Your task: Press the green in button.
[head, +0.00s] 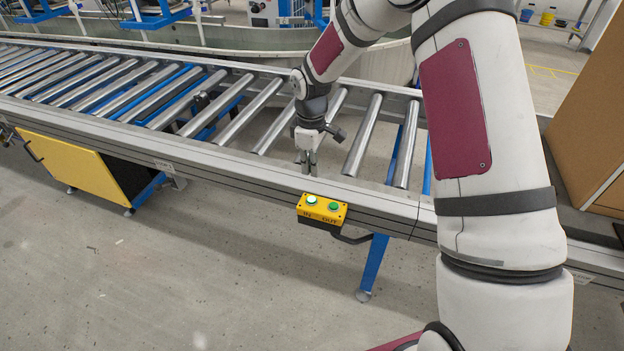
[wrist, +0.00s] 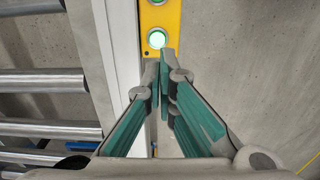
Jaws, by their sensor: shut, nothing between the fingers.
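The yellow button box (head: 321,212) is mounted on the near side of the conveyor frame. Its in button (head: 311,200) is on the left above the word IN, green with a bright, lit-looking centre. The green out button (head: 333,206) is on the right above OUT. My gripper (head: 307,170) is shut and empty, pointing down over the conveyor's near rail, behind and above the box. In the wrist view, the bright in button (wrist: 156,39) sits just beyond the shut fingertips. No contact is visible. The other button is cut off at the top edge there.
The roller conveyor (head: 218,127) runs across the view, its rollers beside and behind my gripper. A yellow panel (head: 62,165) hangs under it at left. A brown box (head: 590,125) stands at right. The floor in front of the button box is clear.

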